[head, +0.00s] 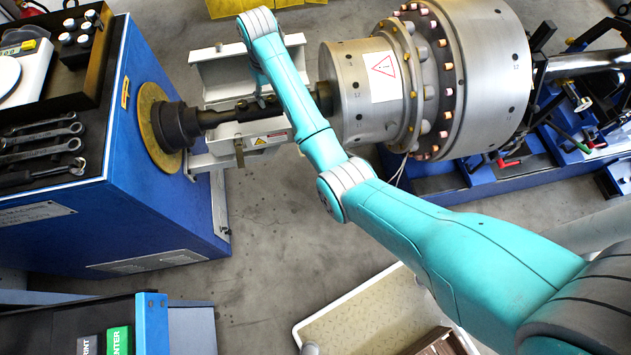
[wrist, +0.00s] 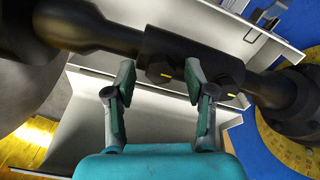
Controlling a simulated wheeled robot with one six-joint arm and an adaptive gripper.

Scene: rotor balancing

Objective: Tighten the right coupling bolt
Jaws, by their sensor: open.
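The other bolt (wrist: 229,86) lies outside my fingers, nearer the cabinet. My gripper (wrist: 160,80) is open, with a finger on either side of the first bolt. I cannot tell whether the fingers touch it. In the head view my gripper (head: 262,100) is over the shaft, and my arm hides the bolts.
The blue cabinet (head: 165,225) with a black tool tray and wrenches (head: 40,140) stands left. The large metal rotor (head: 485,75) is at right. Light metal guards (head: 218,72) flank the shaft. A beige-lined bin (head: 365,320) lies on the floor below my arm.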

